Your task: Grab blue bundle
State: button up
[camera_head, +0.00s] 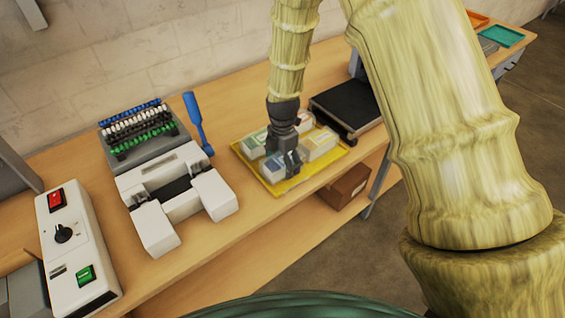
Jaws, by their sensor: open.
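My gripper (285,160) points down over the yellow tray (304,182) and is open. The blue bundle (271,168) is a pale block with a bluish face in the front left of the tray. My gripper's fingers are right at this bundle and hide part of it. I cannot tell whether they touch it or stand on both sides of it.
A white machine (180,193) with a blue lever (195,120) stands to the left. A black flat device (345,103) is close behind on the right.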

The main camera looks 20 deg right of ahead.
jog(key=shift+f, duration=0.1)
jog(key=c, duration=1.3)
jog(key=shift+o, duration=0.2)
